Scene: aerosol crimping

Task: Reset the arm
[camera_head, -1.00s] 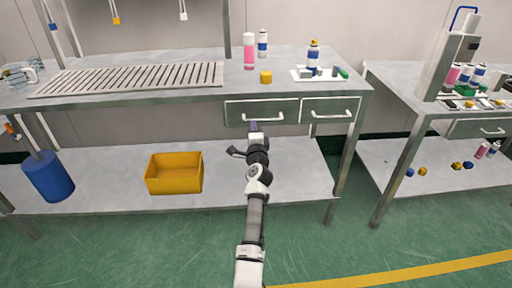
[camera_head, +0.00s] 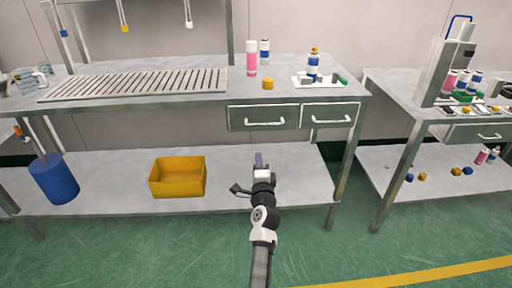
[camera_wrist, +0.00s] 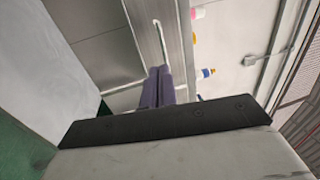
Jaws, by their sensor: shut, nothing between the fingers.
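My gripper (camera_head: 259,161) is in front of the workbench, above the edge of its lower shelf and below the drawers. In the wrist view its purple fingers (camera_wrist: 158,88) are together with nothing between them. They point toward the drawer front (camera_wrist: 165,35), and both drawers (camera_head: 264,117) look shut. My arm reaches up from the bottom of the head view.
The bench top (camera_head: 200,98) holds a slatted grate, a pink can (camera_head: 251,58), a yellow cap (camera_head: 267,84) and a white tray (camera_head: 301,81) with a blue-white can. A yellow bin (camera_head: 177,179) stands on the lower shelf. A second table with a machine (camera_head: 446,70) is right.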

